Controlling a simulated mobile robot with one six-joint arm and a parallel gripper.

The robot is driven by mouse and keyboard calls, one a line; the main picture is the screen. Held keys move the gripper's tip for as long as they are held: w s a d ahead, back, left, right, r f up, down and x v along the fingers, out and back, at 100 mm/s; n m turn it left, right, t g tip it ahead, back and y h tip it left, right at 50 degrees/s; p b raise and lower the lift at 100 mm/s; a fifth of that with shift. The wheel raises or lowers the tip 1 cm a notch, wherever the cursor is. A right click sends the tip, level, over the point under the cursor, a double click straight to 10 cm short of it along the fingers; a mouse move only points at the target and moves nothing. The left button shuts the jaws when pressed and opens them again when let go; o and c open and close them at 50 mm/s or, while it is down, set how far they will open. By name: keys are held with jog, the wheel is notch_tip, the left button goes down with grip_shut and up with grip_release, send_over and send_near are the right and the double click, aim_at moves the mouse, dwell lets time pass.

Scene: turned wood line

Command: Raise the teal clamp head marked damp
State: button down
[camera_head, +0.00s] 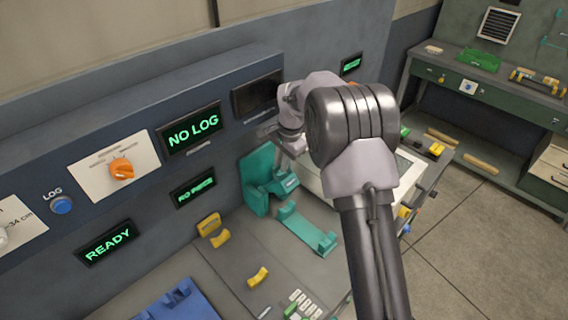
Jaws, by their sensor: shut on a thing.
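A teal clamp (256,182) stands upright against the machine's blue-grey front. Its teal head (284,183) juts out to the right over a teal cradle (306,231), which lies lower on the bench with raised ends. There is a gap between head and cradle. A small label shows on the head, but I cannot read it. My gripper (291,148) reaches down at the top of the clamp head and is shut on it. My own wrist and forearm hide most of the fingers and the exact grip.
Green displays read NO LOG (193,129) and READY (108,242). An orange knob (122,169) and a blue LOG button (62,205) sit on the panel. Yellow supports (258,277) and a blue tray (178,304) are on the bench. Open floor lies right.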

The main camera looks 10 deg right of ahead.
jog(key=shift+f, duration=0.1)
dwell(0.3)
jog(key=c, duration=1.7)
grip_release()
jog(key=shift+w, duration=0.1)
jog(key=shift+o, duration=1.2)
jog(key=shift+w+f, duration=0.1)
jog(key=shift+w, duration=0.1)
